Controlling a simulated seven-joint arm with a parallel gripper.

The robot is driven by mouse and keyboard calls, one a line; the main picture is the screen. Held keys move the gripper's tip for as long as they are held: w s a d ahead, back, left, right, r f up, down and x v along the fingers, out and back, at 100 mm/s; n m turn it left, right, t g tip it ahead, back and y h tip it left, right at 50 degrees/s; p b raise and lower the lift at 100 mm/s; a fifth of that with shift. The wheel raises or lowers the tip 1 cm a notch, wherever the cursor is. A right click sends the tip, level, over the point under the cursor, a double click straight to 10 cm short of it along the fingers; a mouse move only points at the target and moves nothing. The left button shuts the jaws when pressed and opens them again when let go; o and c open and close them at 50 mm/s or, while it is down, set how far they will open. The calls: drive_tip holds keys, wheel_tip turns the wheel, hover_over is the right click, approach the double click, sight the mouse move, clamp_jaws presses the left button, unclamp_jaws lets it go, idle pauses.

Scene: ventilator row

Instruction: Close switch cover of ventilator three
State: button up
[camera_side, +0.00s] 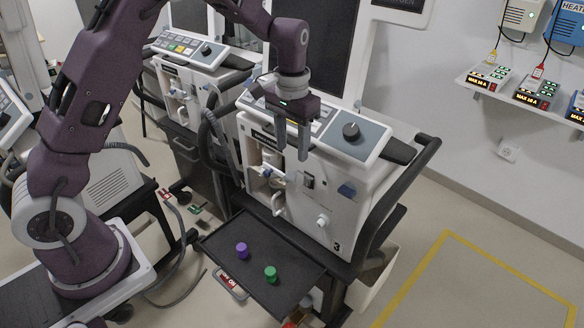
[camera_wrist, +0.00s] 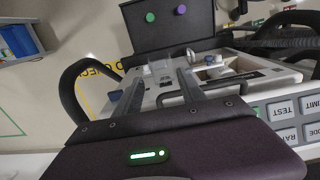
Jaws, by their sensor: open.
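Ventilator three (camera_side: 318,215), a white unit marked "3", stands in the middle of the side view; its front also shows in the wrist view (camera_wrist: 146,97). A small dark switch (camera_side: 308,180) sits on its front panel, right of an open recess with fittings. In the wrist view the switch area (camera_wrist: 165,75) lies between my fingertips, and a small clear piece by it may be the cover; its exact angle is hard to tell. My gripper (camera_side: 291,152) points down, open and empty, in front of the upper front panel. It also shows in the wrist view (camera_wrist: 161,73).
A black tray (camera_side: 290,292) below the front holds a purple knob (camera_side: 242,249) and a green knob (camera_side: 271,273). A control panel with a dial (camera_side: 351,131) is above, a black handle rail (camera_side: 400,200) at right. Another ventilator (camera_side: 190,95) stands behind left.

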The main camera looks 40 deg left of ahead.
sight(292, 172)
wheel_tip(292, 172, down, 7)
drive_tip(key=shift+f, duration=0.1)
clamp_jaws()
